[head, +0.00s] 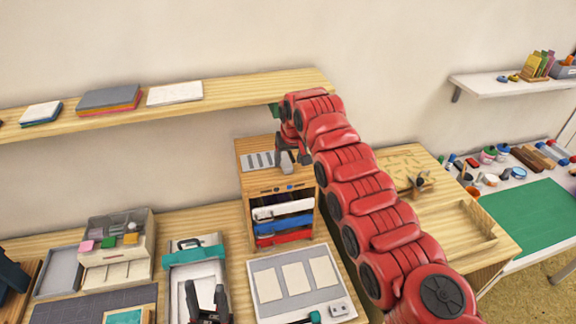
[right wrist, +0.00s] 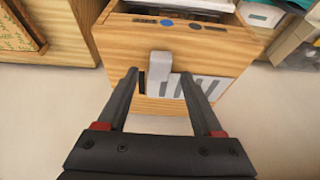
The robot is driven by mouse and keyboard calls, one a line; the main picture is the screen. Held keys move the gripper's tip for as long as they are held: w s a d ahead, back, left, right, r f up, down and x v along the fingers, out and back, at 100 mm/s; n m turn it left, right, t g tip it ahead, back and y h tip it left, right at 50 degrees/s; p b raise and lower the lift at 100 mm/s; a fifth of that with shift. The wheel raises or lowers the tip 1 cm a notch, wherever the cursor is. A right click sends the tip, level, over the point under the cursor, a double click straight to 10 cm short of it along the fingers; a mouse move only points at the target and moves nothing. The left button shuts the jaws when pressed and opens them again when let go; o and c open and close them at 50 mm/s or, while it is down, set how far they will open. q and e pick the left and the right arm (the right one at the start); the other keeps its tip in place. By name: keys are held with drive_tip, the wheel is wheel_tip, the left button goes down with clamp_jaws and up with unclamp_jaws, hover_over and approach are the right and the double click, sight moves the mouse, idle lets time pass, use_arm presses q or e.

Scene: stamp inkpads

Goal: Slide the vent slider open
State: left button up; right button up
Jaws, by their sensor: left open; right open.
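The vent slider is a pale grey tab (right wrist: 159,73) on a slotted grey vent plate (right wrist: 200,86) in the top of a wooden cabinet. In the head view the vent plate (head: 262,161) is on the cabinet top, with the tab (head: 287,166) at its right end. My right gripper (head: 288,156) is over the tab. In the right wrist view my right gripper (right wrist: 157,78) is open, with one finger on each side of the tab; contact is unclear. A dark slot shows beside the tab. My left gripper (head: 206,291) is open and low, away from the cabinet.
The cabinet (head: 284,222) holds coloured trays below its top. A wall shelf (head: 235,90) hangs above it. A teal-clipped board (head: 195,250), a small drawer box (head: 118,245) and a grey mat with cards (head: 320,265) are on the table. A wooden tray (head: 465,225) stands at right.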

drive_tip(key=b+v, duration=0.5)
drive_tip(key=v, duration=1)
